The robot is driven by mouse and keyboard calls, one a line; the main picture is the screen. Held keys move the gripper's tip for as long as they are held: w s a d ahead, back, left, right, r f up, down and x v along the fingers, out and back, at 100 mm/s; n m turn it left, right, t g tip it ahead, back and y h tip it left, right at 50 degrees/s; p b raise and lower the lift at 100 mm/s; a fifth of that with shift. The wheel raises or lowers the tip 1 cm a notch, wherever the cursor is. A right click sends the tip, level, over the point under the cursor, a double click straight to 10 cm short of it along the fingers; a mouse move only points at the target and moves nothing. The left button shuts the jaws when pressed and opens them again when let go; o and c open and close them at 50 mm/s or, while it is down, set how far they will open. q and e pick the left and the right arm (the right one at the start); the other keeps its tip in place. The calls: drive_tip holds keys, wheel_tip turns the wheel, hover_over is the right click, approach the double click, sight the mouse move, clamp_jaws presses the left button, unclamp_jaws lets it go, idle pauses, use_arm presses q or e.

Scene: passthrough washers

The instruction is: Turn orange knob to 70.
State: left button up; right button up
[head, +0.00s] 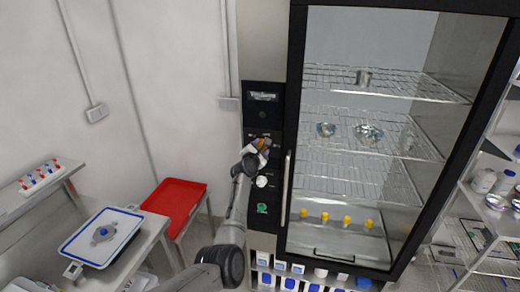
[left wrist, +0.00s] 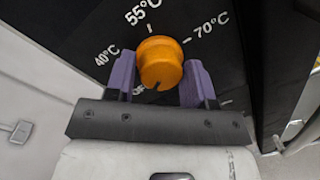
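The orange knob (left wrist: 160,62) is on a black panel (left wrist: 85,45), with 40°C, 55°C and 70°C printed around it. The dark mark on the knob is at its lower edge, near the partly hidden OFF label, away from 70°C. My left gripper (left wrist: 160,72) has its two purple fingers on either side of the knob, very close to it. I cannot tell whether both fingers touch it. In the head view my left gripper (head: 258,148) is at the panel and hides most of the knob. My right gripper is not in view.
A glass-doored cabinet (head: 297,90) with wire racks stands right of the panel, its vertical handle (head: 286,190) close to my left arm. A white knob (head: 261,181) and a green one (head: 262,208) are below. A red tray (head: 175,198) stands at left.

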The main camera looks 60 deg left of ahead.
use_arm(q)
drive_tip(key=c, duration=0.5)
